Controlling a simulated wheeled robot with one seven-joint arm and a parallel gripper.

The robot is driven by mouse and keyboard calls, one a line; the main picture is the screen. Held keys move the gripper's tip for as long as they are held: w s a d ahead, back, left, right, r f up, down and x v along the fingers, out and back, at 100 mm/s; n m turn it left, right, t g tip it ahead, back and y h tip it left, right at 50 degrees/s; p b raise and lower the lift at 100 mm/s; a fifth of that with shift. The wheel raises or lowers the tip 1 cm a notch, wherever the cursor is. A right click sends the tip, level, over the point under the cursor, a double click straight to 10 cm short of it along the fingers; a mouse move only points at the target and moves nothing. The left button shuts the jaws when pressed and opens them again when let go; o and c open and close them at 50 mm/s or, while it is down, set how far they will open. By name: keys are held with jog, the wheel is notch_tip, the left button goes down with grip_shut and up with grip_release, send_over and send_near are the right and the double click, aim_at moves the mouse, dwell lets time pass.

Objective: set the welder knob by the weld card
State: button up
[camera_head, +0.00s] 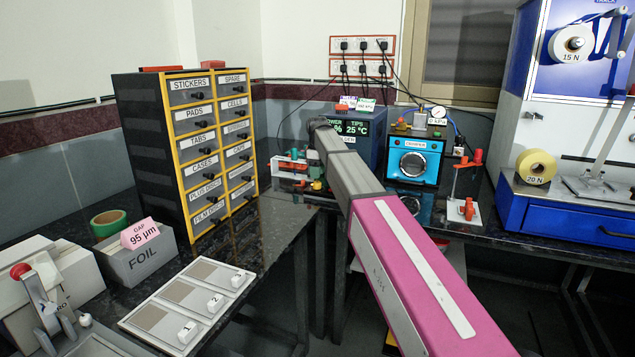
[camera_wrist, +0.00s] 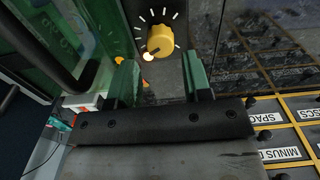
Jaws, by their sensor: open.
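The welder (camera_head: 367,142) is a dark box at the back bench with a green-lit display reading "POWER", "TIPS" and "25 °C"; my arm covers part of it and the power figure. Its yellow knob (camera_wrist: 160,38) shows in the wrist view, ringed by white ticks, with a bright mark at its lower left. My gripper (camera_wrist: 160,75) is open, its green fingers apart below the knob, one toward each side; I see no grip on it. Small cards (camera_head: 364,104) stand on the welder, their text too small to read.
A drawer cabinet (camera_head: 190,140) stands left of the welder, a blue crimper (camera_head: 413,165) right of it. A small rack with orange and teal items (camera_head: 292,165) sits before the welder.

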aim_at(317, 182)
jog(key=shift+f, duration=2.1)
jog(key=c, duration=0.7)
jog(key=shift+o, duration=0.2)
